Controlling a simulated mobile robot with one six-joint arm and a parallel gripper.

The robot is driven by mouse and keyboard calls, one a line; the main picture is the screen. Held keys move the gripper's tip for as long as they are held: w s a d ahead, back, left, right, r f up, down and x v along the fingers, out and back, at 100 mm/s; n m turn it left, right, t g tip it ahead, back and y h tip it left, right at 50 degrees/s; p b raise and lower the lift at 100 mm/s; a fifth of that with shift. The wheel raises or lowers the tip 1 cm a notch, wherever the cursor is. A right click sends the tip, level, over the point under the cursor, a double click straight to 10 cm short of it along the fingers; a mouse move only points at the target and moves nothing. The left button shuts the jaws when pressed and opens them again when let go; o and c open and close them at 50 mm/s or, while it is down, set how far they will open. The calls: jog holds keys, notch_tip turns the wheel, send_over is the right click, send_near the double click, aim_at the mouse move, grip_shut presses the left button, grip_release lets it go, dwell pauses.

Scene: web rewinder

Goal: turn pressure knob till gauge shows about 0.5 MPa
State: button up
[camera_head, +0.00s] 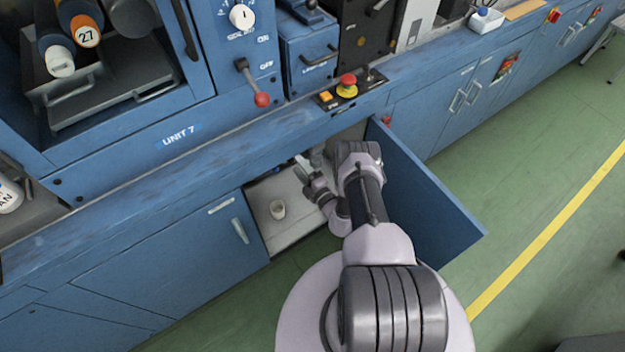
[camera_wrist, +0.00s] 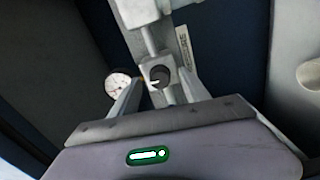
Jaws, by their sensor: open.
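The pressure knob (camera_wrist: 160,75), dark and round with a white mark on its lower left, sits on a pale metal fitting in the wrist view. The pressure gauge (camera_wrist: 118,84) has a round white face to the left of the knob; its needle and numbers are too small to read, and my left finger partly covers its edge. My gripper (camera_wrist: 160,89) is open, with one finger on each side of the knob; I cannot tell whether they touch it. In the head view my gripper (camera_head: 309,178) reaches into an open cabinet, and the knob and gauge cannot be made out there.
The blue cabinet door (camera_head: 425,195) stands open to the right of my arm. Green floor is clear at right.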

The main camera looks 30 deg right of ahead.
jog(key=s+p, duration=0.4)
jog(key=s, duration=1.1)
jog(key=shift+s+d, duration=0.2)
jog(key=shift+s, duration=0.1)
